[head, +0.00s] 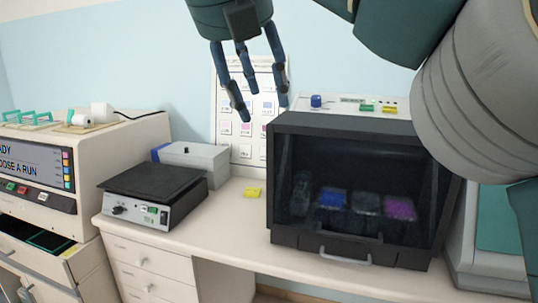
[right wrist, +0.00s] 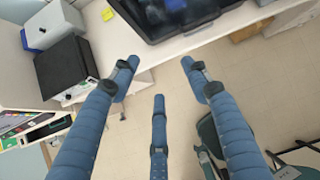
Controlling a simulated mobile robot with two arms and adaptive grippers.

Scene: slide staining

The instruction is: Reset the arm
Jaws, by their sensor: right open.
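My right gripper (head: 254,98) hangs from the top of the head view with its blue fingers spread and empty. It is in front of the wall chart and up and to the left of the dark staining box. In the right wrist view its fingers (right wrist: 158,85) are spread with nothing between them, above the floor and the bench's front edge. My right arm crosses the upper right of the head view. My left gripper is not in view.
A dark glass-fronted box (head: 347,256) with coloured trays inside stands on the bench (head: 225,226). A black-topped plate device (head: 152,192), a grey box (head: 190,160) and a yellow pad (head: 252,193) are to its left. A beige machine (head: 98,160) with a screen stands at far left.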

